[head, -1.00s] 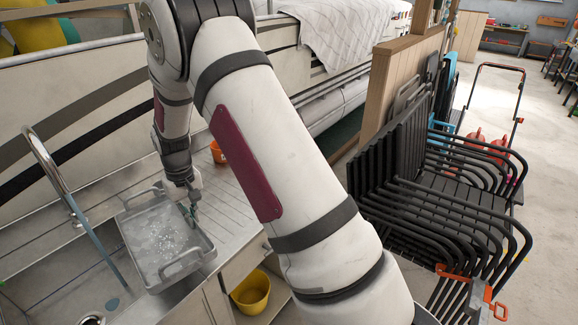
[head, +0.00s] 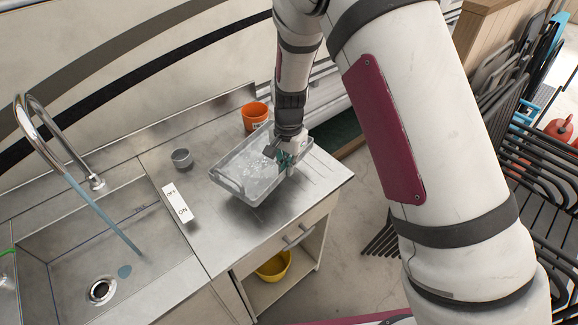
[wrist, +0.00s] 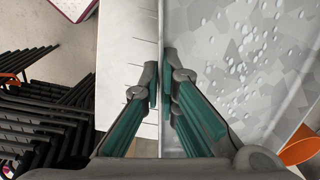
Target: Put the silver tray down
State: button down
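The silver tray (head: 232,187) is a shallow rectangular metal pan with clear droplets or beads on its floor. In the head view it is over the steel counter (head: 318,190) to the right of the sink, seemingly a little above the surface, with a dark shadow below. My gripper (head: 287,158) is at the tray's right side. In the wrist view my gripper (wrist: 162,78) has its green-padded fingers on either side of the rim of the tray (wrist: 205,40), shut on it. The tray's underside is hidden.
An orange pot (head: 255,117) stands behind the tray. A small grey cup (head: 181,158) and a white ON/OFF plate (head: 178,203) lie to its left. The sink (head: 60,255) has a tall faucet and running water. A yellow bucket (head: 274,267) sits on the shelf below.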

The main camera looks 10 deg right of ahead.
jog(key=shift+a+f, duration=0.1)
dwell(0.3)
jog(key=b, duration=0.1)
send_over(287, 191)
jog(key=shift+w+a+f, duration=0.1)
jog(key=shift+f, duration=2.3)
jog(key=shift+f, duration=0.2)
jog(key=shift+f, duration=0.6)
jog(key=shift+f, duration=0.2)
jog(key=c, duration=1.7)
grip_release()
jog(key=c, duration=0.4)
